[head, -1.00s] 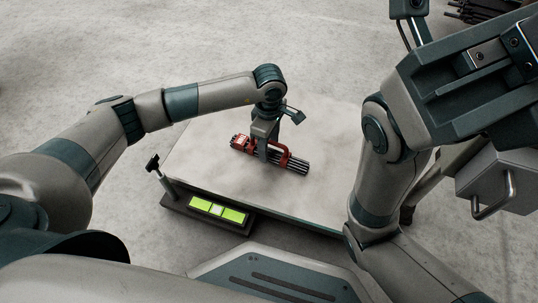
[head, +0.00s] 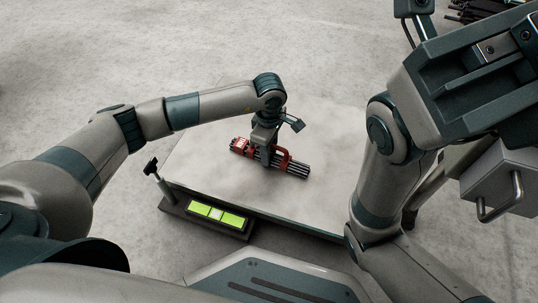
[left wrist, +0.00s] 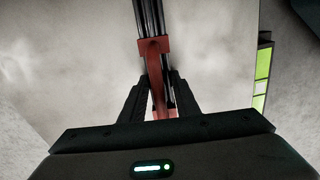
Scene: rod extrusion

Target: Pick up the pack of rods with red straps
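The pack of rods (head: 296,168) is a bundle of dark rods with red straps and a red handle-like piece (head: 280,153). It lies aslant on the pale table top in the head view and seems to rest on it. In the left wrist view the rods (left wrist: 149,18) run up the picture. My left gripper (head: 264,155) points down at the middle of the pack. Its fingers (left wrist: 159,78) stand on both sides of a red strap (left wrist: 155,47). Whether they press on it I cannot tell. My right arm is at the right; its fingertips are not visible.
The low pale table (head: 225,152) is otherwise bare around the pack. A green-lit display (head: 217,215) sits at its near left edge, beside a dark knobbed post (head: 160,180). Several dark rods (head: 470,11) lie at the top right. Open concrete floor surrounds the table.

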